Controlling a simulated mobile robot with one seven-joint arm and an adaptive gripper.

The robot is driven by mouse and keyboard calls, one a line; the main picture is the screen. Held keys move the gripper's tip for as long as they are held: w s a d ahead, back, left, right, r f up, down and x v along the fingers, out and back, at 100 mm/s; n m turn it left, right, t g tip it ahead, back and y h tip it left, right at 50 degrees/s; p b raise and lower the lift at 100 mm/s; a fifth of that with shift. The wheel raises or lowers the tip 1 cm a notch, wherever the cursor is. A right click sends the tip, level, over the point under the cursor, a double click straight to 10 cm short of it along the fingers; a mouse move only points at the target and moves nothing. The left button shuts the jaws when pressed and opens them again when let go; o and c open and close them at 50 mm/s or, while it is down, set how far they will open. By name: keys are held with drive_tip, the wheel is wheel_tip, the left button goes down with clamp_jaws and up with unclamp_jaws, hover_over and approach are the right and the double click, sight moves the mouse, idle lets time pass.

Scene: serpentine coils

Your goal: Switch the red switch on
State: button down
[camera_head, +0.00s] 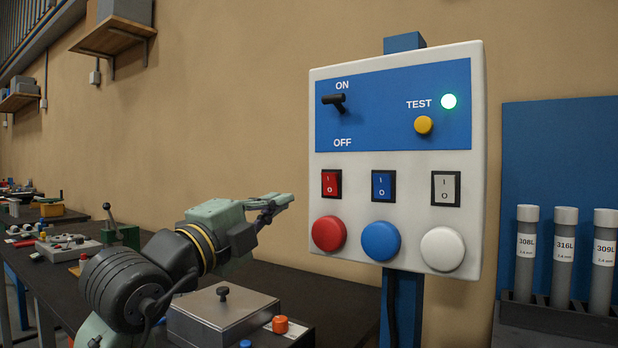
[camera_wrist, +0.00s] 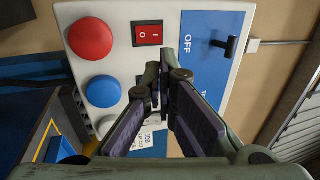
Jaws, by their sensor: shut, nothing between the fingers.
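The red switch (camera_head: 331,183) is a small rocker marked I above O in a black frame, on the left of the white control panel's middle row. I cannot tell which side is pressed in. In the wrist view the red switch (camera_wrist: 147,34) shows turned sideways, just beyond the fingertips and clear of them. My gripper (camera_head: 286,199) is shut and empty, left of the panel and slightly lower than the red switch, with a visible gap to it. In the wrist view my gripper's fingertips (camera_wrist: 161,76) cover much of the blue switch.
The panel (camera_head: 400,282) also carries a black lever (camera_head: 335,102), a yellow TEST button (camera_head: 423,125), a lit green lamp (camera_head: 449,101), blue (camera_head: 382,186) and white (camera_head: 445,188) switches, and red, blue and white round buttons below. A metal box (camera_head: 222,308) stands under my arm.

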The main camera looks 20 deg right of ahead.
sight(327, 174)
drive_tip(key=shift+s, duration=0.1)
drive_tip(key=p+x, duration=0.5)
drive_tip(key=x, duration=0.7)
drive_tip(key=shift+w+d+r, duration=0.15)
drive_tip(key=shift+w+d, duration=0.1)
drive_tip(key=shift+d, duration=0.05)
drive_tip(key=shift+w+d+p, duration=0.35)
drive_tip(key=shift+w+d, duration=0.1)
drive_tip(key=shift+d, duration=0.05)
drive_tip(key=shift+s+r, duration=0.1)
